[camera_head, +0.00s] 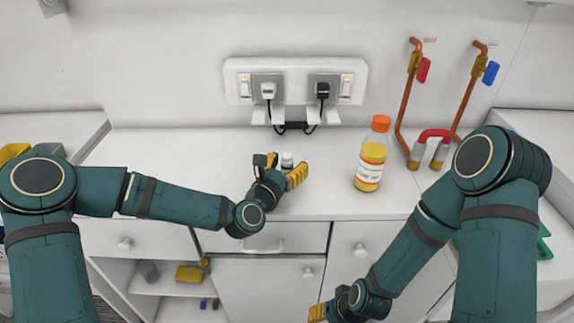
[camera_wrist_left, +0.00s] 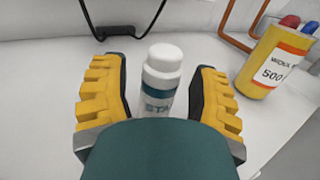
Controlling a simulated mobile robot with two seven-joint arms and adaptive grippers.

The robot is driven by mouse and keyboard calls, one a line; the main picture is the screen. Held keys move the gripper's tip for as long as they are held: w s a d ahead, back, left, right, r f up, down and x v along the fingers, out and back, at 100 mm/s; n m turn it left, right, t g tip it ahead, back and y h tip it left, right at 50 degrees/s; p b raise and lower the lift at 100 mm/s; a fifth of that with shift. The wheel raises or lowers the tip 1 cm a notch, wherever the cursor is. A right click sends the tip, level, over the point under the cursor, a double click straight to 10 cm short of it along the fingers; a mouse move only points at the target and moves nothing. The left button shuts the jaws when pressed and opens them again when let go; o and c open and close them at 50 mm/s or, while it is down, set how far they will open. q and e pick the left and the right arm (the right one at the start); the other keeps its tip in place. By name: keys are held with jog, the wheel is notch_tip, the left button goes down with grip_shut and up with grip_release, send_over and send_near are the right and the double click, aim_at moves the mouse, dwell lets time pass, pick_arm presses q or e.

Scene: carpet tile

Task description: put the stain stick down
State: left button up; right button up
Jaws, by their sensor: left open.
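The stain stick (camera_wrist_left: 161,80) is a small white bottle-shaped stick with a white cap and a teal label. In the left wrist view it stands upright on the white counter between the fingers of my left gripper (camera_wrist_left: 158,95). The yellow-padded fingers are open, with a gap on both sides of it. In the head view the stain stick (camera_head: 287,160) shows only its top behind my left gripper (camera_head: 281,172). My right gripper (camera_head: 330,312) is low at the bottom edge, in front of the cabinet; its fingers are mostly cut off.
A yellow bottle with an orange cap (camera_head: 371,154) stands to the right on the counter (camera_head: 210,150). A red-handled horseshoe-shaped thing (camera_head: 430,148) and copper pipes (camera_head: 404,100) are farther right. A socket panel (camera_head: 296,82) with cables is on the wall behind. The counter's left part is clear.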

pick_arm(q)
jog(key=shift+r, duration=0.2)
jog(key=p+v, duration=0.1)
jog(key=v, duration=1.1)
